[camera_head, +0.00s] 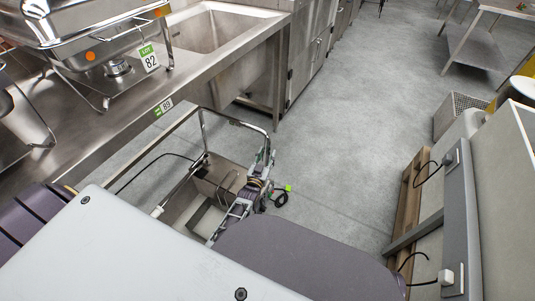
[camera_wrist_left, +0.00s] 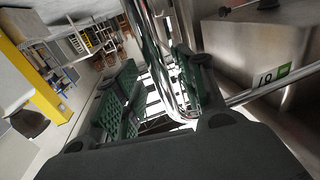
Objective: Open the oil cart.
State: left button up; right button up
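The oil cart, a boxy steel unit (camera_head: 213,172), stands on the floor at lower middle in the head view. A chrome tube handle (camera_head: 236,121) rises at its far end. Its near part is hidden behind my body and arm. My left gripper (camera_head: 267,160) is at the cart's right side, by the right leg of the handle. In the left wrist view, the green-padded fingers of the left gripper (camera_wrist_left: 158,95) are apart. A chrome tube (camera_wrist_left: 165,60) runs between them, nearer the right finger, with a visible gap to the left finger. My right gripper is not in view.
A steel counter (camera_head: 120,125) with a sink (camera_head: 215,30) and a chafing dish (camera_head: 85,20) runs along the left. A light cabinet (camera_head: 500,190) and a wooden plank (camera_head: 408,200) stand at right. The grey floor (camera_head: 345,130) between them is clear.

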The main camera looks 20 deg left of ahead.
pick_arm(q)
jog(key=shift+s+d+f, duration=0.1)
jog(key=shift+s+d, duration=0.05)
jog(key=shift+s, duration=0.85)
jog(key=shift+s+d+r, duration=0.1)
jog(key=shift+s+d, duration=0.1)
jog(key=shift+s, duration=0.75)
jog(key=shift+s+d+f, duration=0.1)
jog(key=shift+s+d, duration=0.05)
jog(key=shift+s, duration=0.85)
jog(key=shift+f, duration=0.1)
